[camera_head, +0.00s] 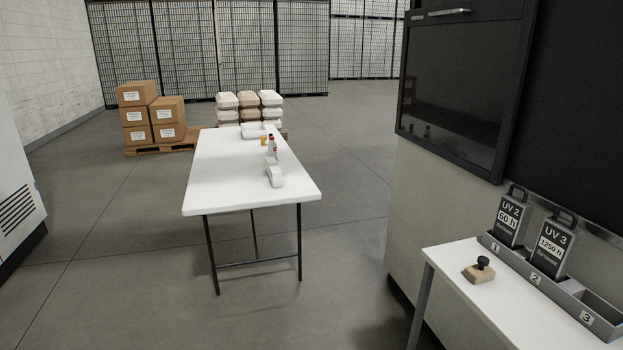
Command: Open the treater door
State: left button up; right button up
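No label in view reads treater, so I cannot tell for sure which door is the treater's. A large machine (424,205) with a pale lower body stands at the right. Its dark glass panel (455,95) in a black frame looks shut. A silver bar handle (449,12) sits above this panel, near the top edge of the picture. A white cabinet (14,165) with black vent slots is cut off at the left edge; no door handle shows on it. Neither of my grippers is in view.
A white table (225,185) with bottles stands mid-floor. A small table (455,268) at the lower right bears a stamp (479,270) and a tray (560,295) with UV units. Boxes (137,117) and sacks (228,101) stand behind. Floor (110,240) left of the table is clear.

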aim_at(463, 64)
jog(key=i+u, duration=0.1)
jog(key=i, duration=0.75)
jog(key=i+u, duration=0.15)
jog(key=i, duration=0.7)
jog(key=i+z, duration=0.3)
jog(key=i, duration=0.15)
jog(key=i+j+z, duration=0.15)
jog(key=i+z, duration=0.2)
jog(key=i+j+z, duration=0.3)
jog(key=i, duration=0.2)
